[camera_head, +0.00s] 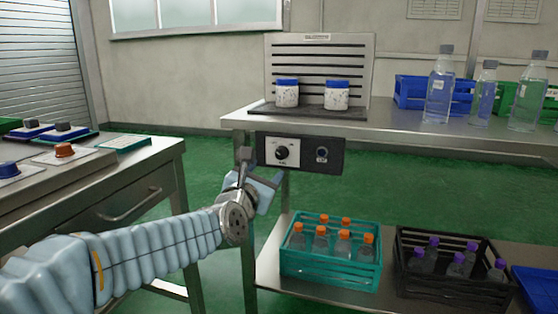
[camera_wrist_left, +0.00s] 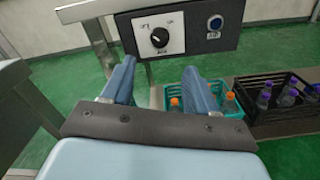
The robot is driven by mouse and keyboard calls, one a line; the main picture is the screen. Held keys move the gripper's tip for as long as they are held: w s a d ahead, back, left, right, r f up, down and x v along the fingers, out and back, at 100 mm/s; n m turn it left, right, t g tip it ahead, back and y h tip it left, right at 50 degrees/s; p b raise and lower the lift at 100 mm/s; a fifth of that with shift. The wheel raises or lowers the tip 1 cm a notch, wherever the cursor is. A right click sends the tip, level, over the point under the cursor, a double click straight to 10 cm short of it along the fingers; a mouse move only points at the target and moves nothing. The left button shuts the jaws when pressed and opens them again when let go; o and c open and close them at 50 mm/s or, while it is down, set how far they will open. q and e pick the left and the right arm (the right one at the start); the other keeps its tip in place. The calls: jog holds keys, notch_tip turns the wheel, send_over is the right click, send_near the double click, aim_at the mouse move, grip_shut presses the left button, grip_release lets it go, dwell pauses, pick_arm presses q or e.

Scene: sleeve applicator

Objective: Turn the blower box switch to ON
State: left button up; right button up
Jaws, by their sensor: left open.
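The blower box (camera_head: 300,153) is a dark box mounted under the front edge of the steel table. Its white panel carries a black rotary knob (camera_head: 282,153), with a round blue-ringed button (camera_head: 322,155) to the right. In the left wrist view the knob (camera_wrist_left: 159,37) is ahead of the fingers, its white pointer mark towards the upper left; the labels are too small to read. My left gripper (camera_head: 262,178) is open and empty, below and left of the knob and apart from it. In the wrist view its two blue fingers (camera_wrist_left: 160,85) stand apart. My right gripper is not in view.
Above the box, two white jars with blue lids (camera_head: 311,95) stand on a dark plate before a slotted panel. A teal crate (camera_head: 330,268) and a black crate (camera_head: 455,290) of bottles stand on the lower shelf. Another steel table (camera_head: 150,190) is at left.

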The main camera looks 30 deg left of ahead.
aim_at(280, 155)
pick_arm(q)
jog(key=p+x, duration=0.2)
jog(key=x, duration=0.8)
jog(key=shift+w+p, duration=0.3)
jog(key=shift+w+a, duration=0.2)
jog(key=shift+w, duration=0.4)
jog(key=c, duration=1)
jog(key=shift+f, duration=0.1)
jog(key=shift+c, duration=0.2)
